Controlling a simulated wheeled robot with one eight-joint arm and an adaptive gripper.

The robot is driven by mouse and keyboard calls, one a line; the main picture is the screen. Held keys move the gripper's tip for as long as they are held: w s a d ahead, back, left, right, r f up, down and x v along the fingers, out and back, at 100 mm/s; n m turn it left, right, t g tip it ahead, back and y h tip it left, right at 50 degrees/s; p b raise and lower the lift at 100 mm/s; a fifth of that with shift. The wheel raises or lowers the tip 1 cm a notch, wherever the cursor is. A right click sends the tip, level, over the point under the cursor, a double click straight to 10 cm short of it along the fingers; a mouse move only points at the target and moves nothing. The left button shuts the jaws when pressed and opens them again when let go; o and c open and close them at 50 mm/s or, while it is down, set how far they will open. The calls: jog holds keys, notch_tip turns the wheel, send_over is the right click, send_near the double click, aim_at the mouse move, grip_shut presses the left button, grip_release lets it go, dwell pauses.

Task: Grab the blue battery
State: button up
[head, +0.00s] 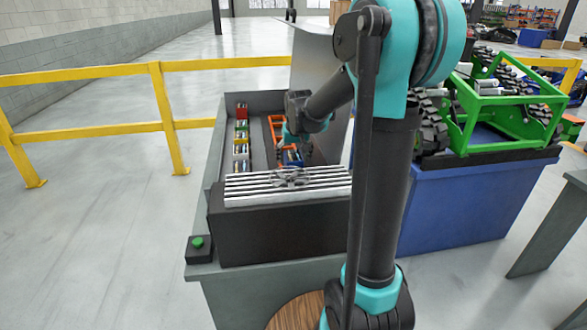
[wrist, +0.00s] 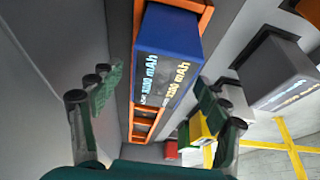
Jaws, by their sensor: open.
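The blue battery (wrist: 168,62) is a box with "mAh" lettering, sitting in an orange rack (wrist: 143,125) in the wrist view. In the head view a bit of the blue battery (head: 292,158) shows inside the dark bin, low in the orange rack (head: 276,124), partly hidden by my arm. My gripper (wrist: 158,92) is open, with one green-padded finger left of the battery and the other right of it. The fingers look apart from the battery; how far in depth I cannot tell. In the head view my gripper is mostly hidden within the bin.
A grey battery (wrist: 275,70) and a yellow one (wrist: 200,128) stand right of the blue one. Several coloured batteries (head: 241,137) line the bin's left side. The bin's walls (head: 215,150) surround the work area, with a slatted metal part (head: 250,188) at the front.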

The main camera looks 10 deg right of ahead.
jog(key=shift+f, duration=0.25)
dwell(0.4)
grip_shut()
dwell(0.4)
